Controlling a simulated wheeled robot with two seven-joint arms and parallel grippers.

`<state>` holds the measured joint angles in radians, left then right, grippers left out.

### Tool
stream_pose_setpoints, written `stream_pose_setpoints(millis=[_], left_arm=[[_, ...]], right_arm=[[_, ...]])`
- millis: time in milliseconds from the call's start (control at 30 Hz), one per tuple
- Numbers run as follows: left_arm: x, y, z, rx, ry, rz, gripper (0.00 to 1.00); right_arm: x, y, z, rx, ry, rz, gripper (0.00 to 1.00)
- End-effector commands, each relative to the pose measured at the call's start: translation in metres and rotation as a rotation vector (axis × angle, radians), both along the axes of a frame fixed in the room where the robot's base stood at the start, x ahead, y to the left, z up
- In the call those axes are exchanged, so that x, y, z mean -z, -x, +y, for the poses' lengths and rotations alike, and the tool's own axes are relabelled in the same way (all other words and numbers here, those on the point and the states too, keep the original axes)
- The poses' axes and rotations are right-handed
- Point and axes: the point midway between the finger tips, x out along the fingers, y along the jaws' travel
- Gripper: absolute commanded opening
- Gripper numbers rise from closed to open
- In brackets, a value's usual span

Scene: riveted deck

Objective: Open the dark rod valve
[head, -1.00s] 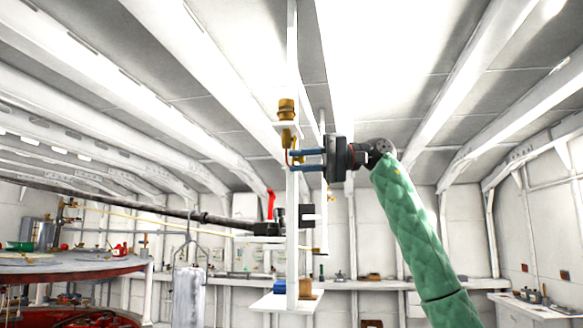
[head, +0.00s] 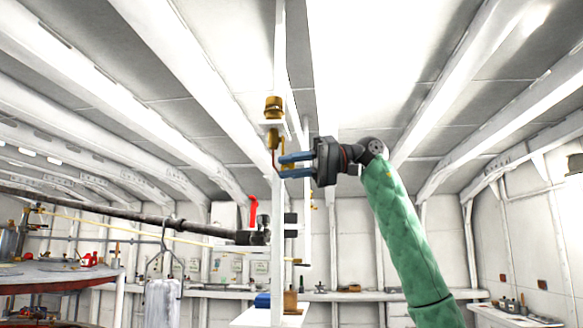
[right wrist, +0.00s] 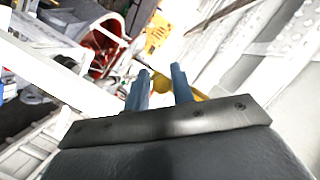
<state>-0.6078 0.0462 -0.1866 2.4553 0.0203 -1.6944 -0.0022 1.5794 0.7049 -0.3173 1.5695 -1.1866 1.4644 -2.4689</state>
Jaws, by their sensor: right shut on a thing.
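A dark valve body (head: 252,238) with an upright red lever (head: 253,211) sits at the end of a long dark rod-like pipe, left of the white post. Higher on the post is a brass valve (head: 272,138) with a thin reddish lever (head: 273,160) hanging below it. My right gripper (head: 283,167) is at this thin lever, well above the dark valve. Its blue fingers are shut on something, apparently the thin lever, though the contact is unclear. The right wrist view shows the fingers (right wrist: 163,86) with a yellow brass part (right wrist: 195,93) behind them. My left gripper is not in view.
The white post (head: 277,220) rises from a small shelf (head: 270,317) holding a blue box (head: 262,300). A pale tank (head: 162,302) hangs at lower left. A round red-rimmed table (head: 60,280) stands at far left. Open air surrounds my right arm.

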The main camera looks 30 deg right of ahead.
Motion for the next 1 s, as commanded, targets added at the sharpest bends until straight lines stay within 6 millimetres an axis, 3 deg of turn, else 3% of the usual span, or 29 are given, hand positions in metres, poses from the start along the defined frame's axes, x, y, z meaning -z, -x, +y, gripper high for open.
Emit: stream_pose_setpoints(millis=[100, 133, 200, 633, 1000], left_arm=[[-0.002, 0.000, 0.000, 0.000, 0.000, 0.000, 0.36], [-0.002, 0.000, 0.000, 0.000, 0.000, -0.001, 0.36], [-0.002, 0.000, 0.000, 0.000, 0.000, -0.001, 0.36], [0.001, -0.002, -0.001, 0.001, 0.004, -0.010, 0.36], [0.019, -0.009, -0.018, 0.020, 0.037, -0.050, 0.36]], right_arm=[[-0.008, 0.001, -0.004, 0.006, -0.015, -0.006, 0.00], [-0.008, 0.001, -0.004, 0.006, -0.014, -0.006, 0.30], [-0.007, 0.001, -0.003, 0.005, -0.012, -0.005, 0.39], [-0.004, 0.003, -0.008, 0.002, -0.007, -0.003, 0.39], [-0.013, 0.018, -0.055, 0.003, -0.009, -0.004, 0.39]])
